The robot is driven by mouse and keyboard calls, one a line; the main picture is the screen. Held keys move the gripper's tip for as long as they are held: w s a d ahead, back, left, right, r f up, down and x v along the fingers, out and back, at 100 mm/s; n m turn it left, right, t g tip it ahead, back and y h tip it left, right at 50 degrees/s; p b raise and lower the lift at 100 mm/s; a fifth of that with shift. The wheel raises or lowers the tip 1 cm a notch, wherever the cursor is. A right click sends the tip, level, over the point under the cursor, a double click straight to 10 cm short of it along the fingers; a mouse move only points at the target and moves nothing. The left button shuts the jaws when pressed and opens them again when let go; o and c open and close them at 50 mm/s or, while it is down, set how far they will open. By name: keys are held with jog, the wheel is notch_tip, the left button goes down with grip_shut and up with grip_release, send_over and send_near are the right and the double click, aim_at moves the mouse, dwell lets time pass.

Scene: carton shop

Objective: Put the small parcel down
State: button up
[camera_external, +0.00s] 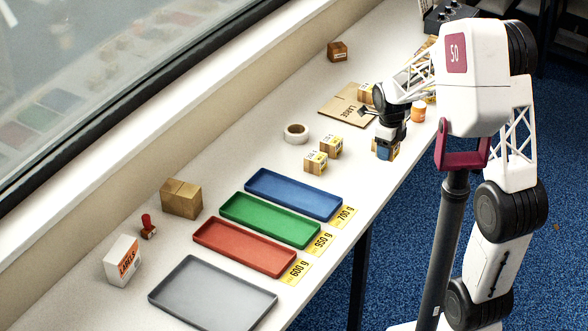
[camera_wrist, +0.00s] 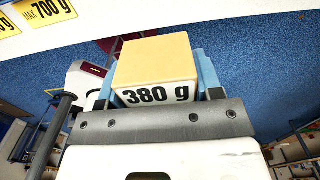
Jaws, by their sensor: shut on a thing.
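My gripper (camera_external: 385,148) is shut on a small parcel (camera_external: 396,151), low over or at the white table near its right edge. I cannot tell whether the parcel touches the table. In the wrist view the parcel (camera_wrist: 157,60) sits between the two blue fingers, with a plain tan face and a side reading 380 g. Two other small labelled parcels, a front one (camera_external: 315,162) and a rear one (camera_external: 330,147), stand to the left. Another small parcel (camera_external: 365,93) stands by the flat carton.
Blue (camera_external: 293,195), green (camera_external: 270,221), red (camera_external: 244,247) and grey (camera_external: 213,293) trays line the front table, with yellow weight cards beside the coloured ones. A tape roll (camera_external: 296,133), a flat carton (camera_external: 343,111) and an orange jar (camera_external: 418,111) are nearby. Bare table lies left of my gripper.

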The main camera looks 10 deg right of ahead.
jog(key=w+d, duration=0.2)
jog(key=w, duration=2.5)
jog(key=shift+w+f, duration=0.15)
jog(key=shift+f, duration=2.65)
jog(key=shift+w, duration=0.15)
send_over(347, 106)
jog(key=shift+f, duration=0.7)
jog(key=shift+f, duration=1.8)
jog(key=shift+f, duration=0.15)
jog(key=o, duration=0.9)
